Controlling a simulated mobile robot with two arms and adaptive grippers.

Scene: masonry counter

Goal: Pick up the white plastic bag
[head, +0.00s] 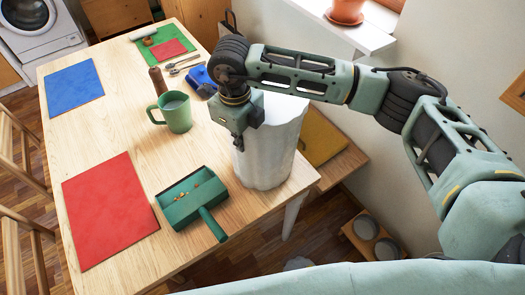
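The white plastic bag (270,155) is a tall, upright white shape at the right edge of the wooden table. My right gripper (239,142) points down at the bag's upper left side and overlaps it in the head view. My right arm hides part of the bag's top. The fingertips are small and dark against the bag, so I cannot tell whether they are open, shut or touching it. My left gripper is not in view.
A green mug (178,113) and a green dustpan (192,199) with small crumbs stand left of the bag. A red mat (108,212) and a blue mat (73,87) lie on the wooden table (125,125). A wall and windowsill (345,30) are at the right.

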